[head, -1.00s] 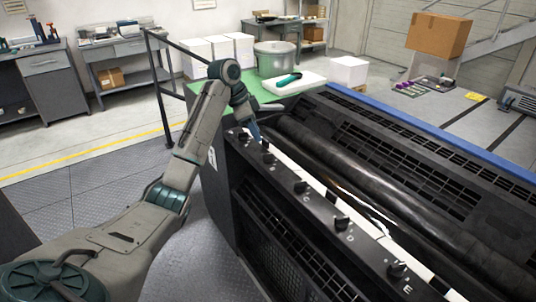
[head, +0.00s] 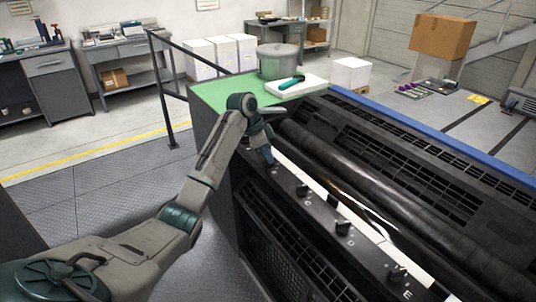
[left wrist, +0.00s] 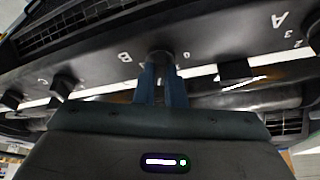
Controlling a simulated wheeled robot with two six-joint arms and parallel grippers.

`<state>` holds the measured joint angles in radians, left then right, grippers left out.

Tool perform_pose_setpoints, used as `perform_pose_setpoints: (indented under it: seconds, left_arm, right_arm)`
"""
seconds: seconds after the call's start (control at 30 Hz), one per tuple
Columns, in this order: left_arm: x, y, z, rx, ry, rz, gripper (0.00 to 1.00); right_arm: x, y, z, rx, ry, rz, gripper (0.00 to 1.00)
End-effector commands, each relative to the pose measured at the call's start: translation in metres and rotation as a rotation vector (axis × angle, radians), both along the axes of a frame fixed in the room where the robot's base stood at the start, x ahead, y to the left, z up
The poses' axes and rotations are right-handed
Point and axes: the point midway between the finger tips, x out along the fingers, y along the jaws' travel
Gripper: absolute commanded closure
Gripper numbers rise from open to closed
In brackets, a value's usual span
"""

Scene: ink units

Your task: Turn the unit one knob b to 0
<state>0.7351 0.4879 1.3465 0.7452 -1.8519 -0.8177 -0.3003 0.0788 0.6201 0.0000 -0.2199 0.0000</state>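Knob b, a small dark knob (left wrist: 160,57) next to the white letter B, is on the black panel of the ink unit (head: 318,222). My left gripper (head: 270,162) is at this knob in the head view and covers most of it. In the left wrist view its two blue fingers (left wrist: 160,72) point at the knob, a narrow gap between them, with their tips right at it. Whether they press on it is unclear. The knob's pointer is hidden; a small mark right of it is too small to read. My right gripper is not in view.
A long dark roller (head: 345,180) runs beside the panel. A pot (head: 277,61) stands on the green top behind.

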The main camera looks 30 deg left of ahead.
Motion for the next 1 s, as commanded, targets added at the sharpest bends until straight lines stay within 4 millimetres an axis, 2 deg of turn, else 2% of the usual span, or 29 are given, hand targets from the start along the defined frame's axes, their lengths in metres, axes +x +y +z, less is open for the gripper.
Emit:
perform_pose_setpoints:
  seconds: [0.27, 0.47, 0.67, 1.0]
  left_arm:
    - [0.000, 0.000, 0.001, 0.000, 0.000, 0.006, 1.00]
    - [-0.001, 0.000, 0.003, 0.000, 0.003, 0.059, 1.00]
    - [-0.001, -0.001, 0.006, 0.001, 0.002, 0.184, 1.00]
    - [-0.002, -0.003, 0.007, 0.000, 0.002, 0.497, 1.00]
  right_arm:
    - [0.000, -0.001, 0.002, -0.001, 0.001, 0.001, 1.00]
    - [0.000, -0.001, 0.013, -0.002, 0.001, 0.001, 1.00]
    - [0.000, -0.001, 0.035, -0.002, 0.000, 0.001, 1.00]
    - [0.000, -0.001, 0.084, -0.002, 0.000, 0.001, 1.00]
